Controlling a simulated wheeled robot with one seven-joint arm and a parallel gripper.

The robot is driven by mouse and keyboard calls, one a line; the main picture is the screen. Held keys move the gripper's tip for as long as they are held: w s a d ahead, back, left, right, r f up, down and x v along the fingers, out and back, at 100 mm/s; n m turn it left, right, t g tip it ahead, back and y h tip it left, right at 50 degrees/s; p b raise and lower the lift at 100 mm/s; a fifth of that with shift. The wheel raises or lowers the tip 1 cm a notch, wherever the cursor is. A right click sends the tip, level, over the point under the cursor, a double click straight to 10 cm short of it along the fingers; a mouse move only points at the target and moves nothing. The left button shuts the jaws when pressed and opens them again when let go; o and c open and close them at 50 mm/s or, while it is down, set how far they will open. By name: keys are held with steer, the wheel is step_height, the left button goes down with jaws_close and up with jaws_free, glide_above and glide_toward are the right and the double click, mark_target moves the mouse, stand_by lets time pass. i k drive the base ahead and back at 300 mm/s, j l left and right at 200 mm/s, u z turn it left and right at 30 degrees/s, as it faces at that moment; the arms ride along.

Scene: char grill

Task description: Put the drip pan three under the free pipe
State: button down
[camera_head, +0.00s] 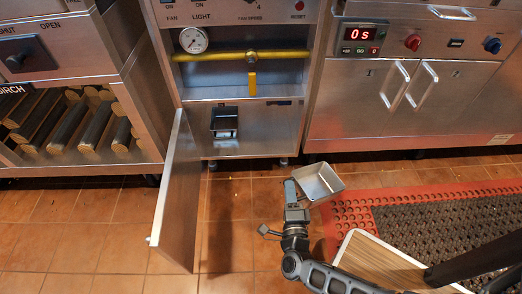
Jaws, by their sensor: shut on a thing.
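My gripper (292,190) is shut on a silver, open-topped rectangular metal pan (320,185). The pan is held at its left side, tilted, in front of the steel cabinet and near the corner of the red mat. Its inside is empty. The open lower compartment of the cabinet (270,125) is at the back, left of the pan. A small dark square pan or box (224,122) sits in that compartment, toward its left. A yellow pipe (225,56) with a yellow valve handle runs across the bay above. I cannot make out a free pipe end or any number on the pans.
The compartment's door (177,195) stands open toward me on the left. A wood-topped surface (380,266) lies at lower right, beside a red-edged black mat (435,220). Tiled floor (228,215) is clear between door and gripper.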

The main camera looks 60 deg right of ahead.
mark_target(261, 129)
steer(key=i+l, duration=0.2)
steer(key=i, duration=0.2)
steer(key=i+l, duration=0.15)
steer(key=i, duration=0.25)
